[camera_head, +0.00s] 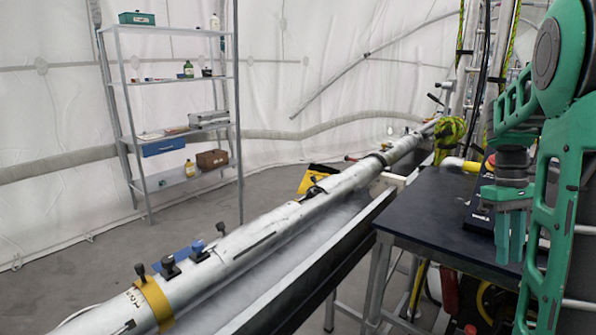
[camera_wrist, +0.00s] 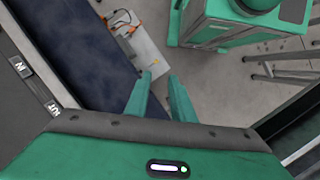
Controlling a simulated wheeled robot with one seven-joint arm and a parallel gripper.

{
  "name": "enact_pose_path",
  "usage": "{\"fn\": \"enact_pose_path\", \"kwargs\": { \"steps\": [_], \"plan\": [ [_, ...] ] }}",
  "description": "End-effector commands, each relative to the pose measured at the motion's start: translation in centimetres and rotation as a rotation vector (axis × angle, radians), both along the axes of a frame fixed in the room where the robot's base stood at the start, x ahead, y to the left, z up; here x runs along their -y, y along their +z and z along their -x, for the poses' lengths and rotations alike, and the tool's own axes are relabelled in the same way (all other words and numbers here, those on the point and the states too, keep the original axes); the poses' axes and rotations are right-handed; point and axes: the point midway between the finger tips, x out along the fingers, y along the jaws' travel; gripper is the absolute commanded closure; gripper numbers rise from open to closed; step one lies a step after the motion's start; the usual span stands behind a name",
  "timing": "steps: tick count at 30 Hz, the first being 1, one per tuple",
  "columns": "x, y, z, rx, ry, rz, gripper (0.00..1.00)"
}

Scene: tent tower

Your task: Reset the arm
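My green arm fills the right side of the head view. My gripper (camera_head: 511,255) hangs with its fingers pointing down, in front of the dark table's right part. In the wrist view my gripper (camera_wrist: 161,77) shows two green fingers with a gap between them and nothing in the gap. It is open and empty. The fingers touch nothing that I can see. The wrist view looks down past the edge of a dark surface (camera_wrist: 82,45) to the grey floor.
A dark-topped table (camera_head: 430,215) stands left of my gripper. A long metal tube (camera_head: 255,235) lies on a bench beyond it. A metal shelf (camera_head: 178,80) with boxes and bottles stands at the back left. Dark cases labelled IN and OUT (camera_wrist: 25,95) are left in the wrist view.

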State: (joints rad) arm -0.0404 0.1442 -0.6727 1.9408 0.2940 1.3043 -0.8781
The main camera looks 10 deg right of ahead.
Motion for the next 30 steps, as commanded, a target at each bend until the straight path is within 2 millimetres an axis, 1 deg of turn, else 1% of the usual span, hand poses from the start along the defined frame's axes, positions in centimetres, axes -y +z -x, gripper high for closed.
{"fn": "enact_pose_path", "kwargs": {
  "steps": [1,11,15,18,21,24,30],
  "plan": [
    [-1.0,-0.1,1.2,0.024,-0.033,-0.008,0.78],
    [-8.2,-1.5,7.7,0.151,-0.259,0.002,0.78],
    [-11.3,-2.4,10.4,0.199,-0.352,0.019,0.78],
    [-13.1,-3.1,12.3,0.230,-0.414,0.035,0.78],
    [-14.5,-3.9,13.6,0.255,-0.465,0.050,0.78],
    [-15.4,-4.4,14.5,0.271,-0.498,0.061,0.78],
    [-16.0,-4.7,15.0,0.282,-0.520,0.069,0.78]
  ]
}}
